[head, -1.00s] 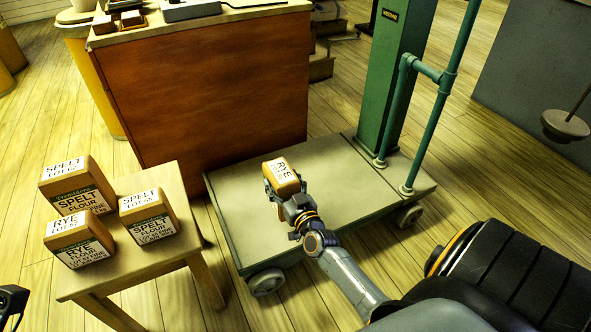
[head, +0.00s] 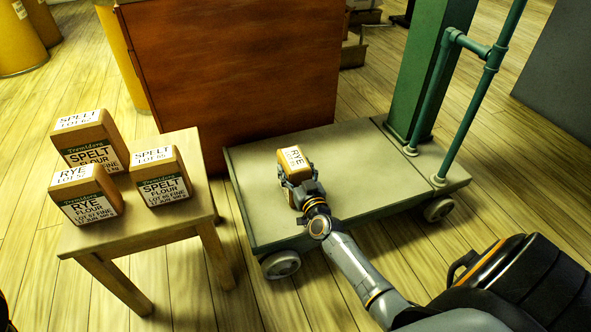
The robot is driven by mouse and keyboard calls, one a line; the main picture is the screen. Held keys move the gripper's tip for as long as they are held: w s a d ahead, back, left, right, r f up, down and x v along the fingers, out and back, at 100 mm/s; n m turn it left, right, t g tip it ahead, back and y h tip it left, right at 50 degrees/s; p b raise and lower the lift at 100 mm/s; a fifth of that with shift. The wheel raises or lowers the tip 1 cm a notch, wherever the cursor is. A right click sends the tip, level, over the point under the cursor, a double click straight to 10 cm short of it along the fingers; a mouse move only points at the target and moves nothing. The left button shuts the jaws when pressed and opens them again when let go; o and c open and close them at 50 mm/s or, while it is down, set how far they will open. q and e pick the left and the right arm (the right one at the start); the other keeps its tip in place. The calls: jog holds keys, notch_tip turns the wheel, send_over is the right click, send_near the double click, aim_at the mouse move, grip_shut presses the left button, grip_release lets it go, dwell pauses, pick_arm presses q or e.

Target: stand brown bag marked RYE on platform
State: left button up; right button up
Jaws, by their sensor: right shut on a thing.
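A brown bag marked RYE (head: 294,158) is held upright in my right gripper (head: 297,180), over the left part of the platform (head: 350,165) of a green wheeled scale. The gripper is shut on the bag from the near side and hides its lower part. I cannot tell whether the bag's base touches the platform. Another brown bag marked RYE (head: 88,203) stands on a wooden stool at the left, with two bags marked SPELT (head: 92,150) and (head: 163,185) beside it. My left gripper is not in view.
The wooden stool (head: 190,205) stands left of the platform. A brown wooden cabinet (head: 235,75) stands behind the platform's left part. A green column (head: 430,80) and green pipe rail (head: 465,100) rise at the platform's right end. The platform right of the bag is bare.

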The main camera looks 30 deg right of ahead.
jog(key=shift+r, duration=0.2)
jog(key=o, duration=1.5)
jog(key=shift+f, duration=0.3)
jog(key=shift+c, duration=0.2)
jog(key=o, duration=0.5)
jog(key=shift+r, duration=0.15)
